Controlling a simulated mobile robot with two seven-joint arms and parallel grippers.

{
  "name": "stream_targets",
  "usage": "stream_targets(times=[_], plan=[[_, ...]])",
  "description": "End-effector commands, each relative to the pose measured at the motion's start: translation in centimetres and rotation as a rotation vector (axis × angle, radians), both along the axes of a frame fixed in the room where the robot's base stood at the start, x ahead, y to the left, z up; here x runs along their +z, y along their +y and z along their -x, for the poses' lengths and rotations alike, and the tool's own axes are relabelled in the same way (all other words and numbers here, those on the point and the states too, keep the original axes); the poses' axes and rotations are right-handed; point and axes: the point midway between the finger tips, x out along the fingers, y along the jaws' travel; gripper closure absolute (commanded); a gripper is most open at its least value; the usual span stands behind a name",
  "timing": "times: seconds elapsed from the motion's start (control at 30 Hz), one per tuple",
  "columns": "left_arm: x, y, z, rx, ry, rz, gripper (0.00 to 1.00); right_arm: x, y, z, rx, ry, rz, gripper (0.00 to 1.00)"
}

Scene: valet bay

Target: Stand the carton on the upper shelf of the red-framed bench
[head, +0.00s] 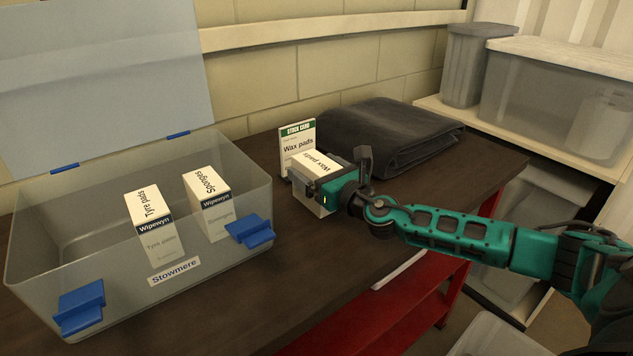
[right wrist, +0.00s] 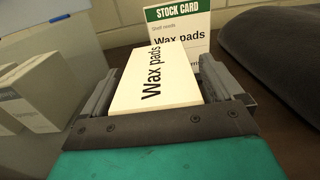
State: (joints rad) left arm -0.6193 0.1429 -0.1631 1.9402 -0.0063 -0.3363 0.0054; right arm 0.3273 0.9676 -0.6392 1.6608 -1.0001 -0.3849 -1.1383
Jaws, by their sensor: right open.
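The white Wax pads carton (head: 318,163) is at the dark top shelf (head: 300,270) of the red-framed bench, just in front of the stock card. It looks upright; its lower part is hidden, so I cannot see whether its base touches. My right gripper (head: 325,187) is around it, with the jaws open. In the right wrist view the carton (right wrist: 157,82) lies between the two fingers, one on each side; a narrow gap shows at the right finger. My left gripper is not in view.
A stock card (head: 297,133) reads Wax pads. A clear Stowmere box (head: 95,235) at left holds a Tyre pads carton (head: 152,225) and a Sponges carton (head: 208,200). A folded dark cloth (head: 385,130) lies right of the card. The front of the bench top is bare.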

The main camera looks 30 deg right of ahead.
Motion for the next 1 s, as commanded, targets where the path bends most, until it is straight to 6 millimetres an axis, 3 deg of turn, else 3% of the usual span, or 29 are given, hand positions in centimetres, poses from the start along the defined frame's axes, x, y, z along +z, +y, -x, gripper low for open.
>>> stream_targets(times=[0.17, 0.83, 1.0], plan=[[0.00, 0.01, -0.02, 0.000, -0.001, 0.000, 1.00, -0.05, 0.02, 0.01, 0.001, 0.001, 0.000, 0.06], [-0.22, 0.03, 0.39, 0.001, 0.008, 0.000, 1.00, 0.02, -0.01, 0.02, 0.000, 0.000, 0.000, 0.70], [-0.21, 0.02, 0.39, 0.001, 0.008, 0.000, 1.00, 0.06, -0.01, 0.02, 0.000, -0.001, 0.000, 0.71]])
